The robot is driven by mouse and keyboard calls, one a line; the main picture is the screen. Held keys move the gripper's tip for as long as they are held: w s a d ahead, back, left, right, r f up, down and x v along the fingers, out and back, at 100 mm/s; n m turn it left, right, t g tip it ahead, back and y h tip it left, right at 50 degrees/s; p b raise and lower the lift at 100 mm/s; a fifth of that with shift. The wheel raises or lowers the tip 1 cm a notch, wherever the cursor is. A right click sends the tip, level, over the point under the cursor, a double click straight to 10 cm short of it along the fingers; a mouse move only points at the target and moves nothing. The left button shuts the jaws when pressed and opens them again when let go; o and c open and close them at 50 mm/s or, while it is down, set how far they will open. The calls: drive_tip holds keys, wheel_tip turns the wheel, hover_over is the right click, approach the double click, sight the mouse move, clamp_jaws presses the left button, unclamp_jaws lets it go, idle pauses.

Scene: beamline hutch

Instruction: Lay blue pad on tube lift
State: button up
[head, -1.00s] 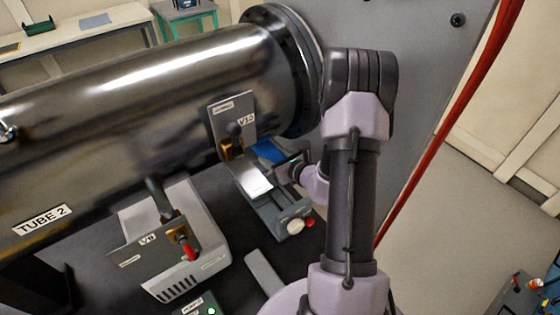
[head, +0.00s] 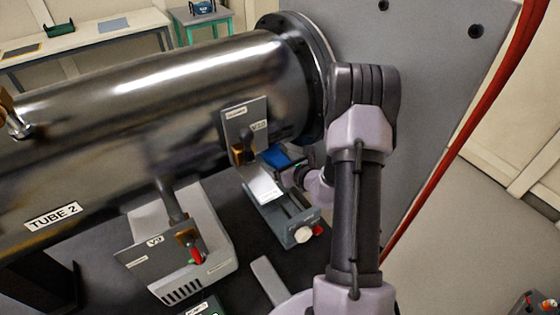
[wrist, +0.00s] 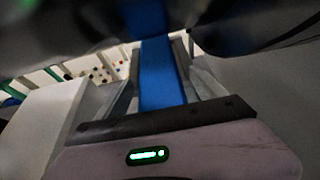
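The blue pad (head: 277,158) shows in the head view as a small patch under the end of the big metal tube, partly hidden by the tube and its bracket. In the wrist view the blue pad (wrist: 160,75) is a long strip between my two fingers. My gripper (head: 298,174) appears shut on it, with the pad reaching away from the palm. Below the tube end stands a grey slide unit, apparently the tube lift (head: 297,225), with a pale plate on its left and a white and red knob at its front. The gap between pad and lift cannot be judged.
The tube labelled TUBE 2 (head: 150,110) hangs close over my gripper. A labelled bracket (head: 244,130) stands just left of it. A grey valve box with a red handle (head: 196,254) is further left. A red hose (head: 465,120) runs at the right.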

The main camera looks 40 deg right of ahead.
drive_tip(key=f+p+v, duration=0.1)
drive_tip(key=p+v, duration=0.3)
drive_tip(key=v, duration=0.8)
drive_tip(key=s+f+p+v, duration=0.1)
drive_tip(key=p+v, duration=0.3)
drive_tip(key=v, duration=0.9)
drive_tip(key=shift+f, duration=0.35)
drive_tip(key=shift+w, duration=0.1)
